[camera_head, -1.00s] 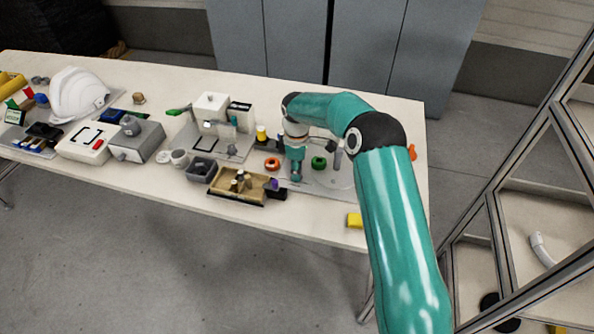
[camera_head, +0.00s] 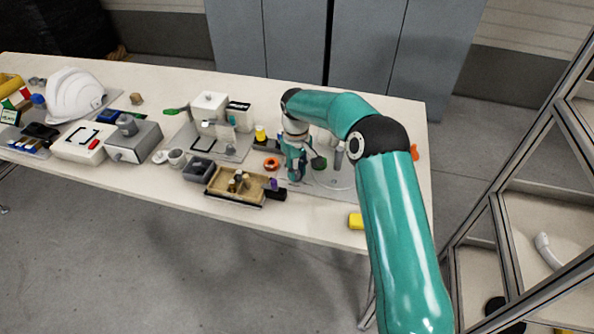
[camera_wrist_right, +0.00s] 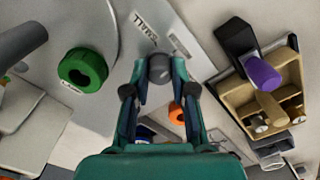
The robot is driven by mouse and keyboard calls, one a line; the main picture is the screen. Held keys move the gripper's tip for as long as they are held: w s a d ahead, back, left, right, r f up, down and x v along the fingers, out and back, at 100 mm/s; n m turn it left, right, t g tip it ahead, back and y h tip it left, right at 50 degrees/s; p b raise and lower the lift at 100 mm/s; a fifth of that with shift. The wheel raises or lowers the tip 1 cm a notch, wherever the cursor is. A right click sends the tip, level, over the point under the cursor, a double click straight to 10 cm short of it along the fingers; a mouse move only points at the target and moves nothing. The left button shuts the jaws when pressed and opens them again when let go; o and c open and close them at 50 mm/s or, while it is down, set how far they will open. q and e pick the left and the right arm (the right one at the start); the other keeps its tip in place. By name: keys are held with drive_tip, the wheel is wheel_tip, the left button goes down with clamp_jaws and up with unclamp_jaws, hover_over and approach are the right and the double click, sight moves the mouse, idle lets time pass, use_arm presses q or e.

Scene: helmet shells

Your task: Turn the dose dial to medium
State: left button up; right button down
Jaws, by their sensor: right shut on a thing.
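A round grey knob (camera_wrist_right: 159,68), which looks like the dose dial, sits on a pale grey plate (camera_wrist_right: 105,115) in the right wrist view. My right gripper (camera_wrist_right: 159,76) is shut on it, with one finger on each side. In the head view my right gripper (camera_head: 296,177) is low over the right part of the table and hides the knob. Which setting the knob points at cannot be told. My left gripper is not in view.
A green ring (camera_wrist_right: 83,70) and an orange ring (camera_wrist_right: 177,113) stand close by. A tan divided tray (camera_wrist_right: 252,100) and a purple-topped piece (camera_wrist_right: 261,74) lie to the right in the wrist view. A yellow block (camera_head: 356,221) lies near the table's front edge (camera_head: 330,238).

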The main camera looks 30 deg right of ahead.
drive_tip(key=shift+w+r+m, duration=0.15)
drive_tip(key=shift+r+m, duration=0.05)
drive_tip(key=shift+m, duration=0.4)
drive_tip(key=c, duration=1.2)
unclamp_jaws()
drive_tip(key=shift+o, duration=1.2)
drive_tip(key=shift+f, duration=0.1)
wheel_tip(320, 180, up, 12)
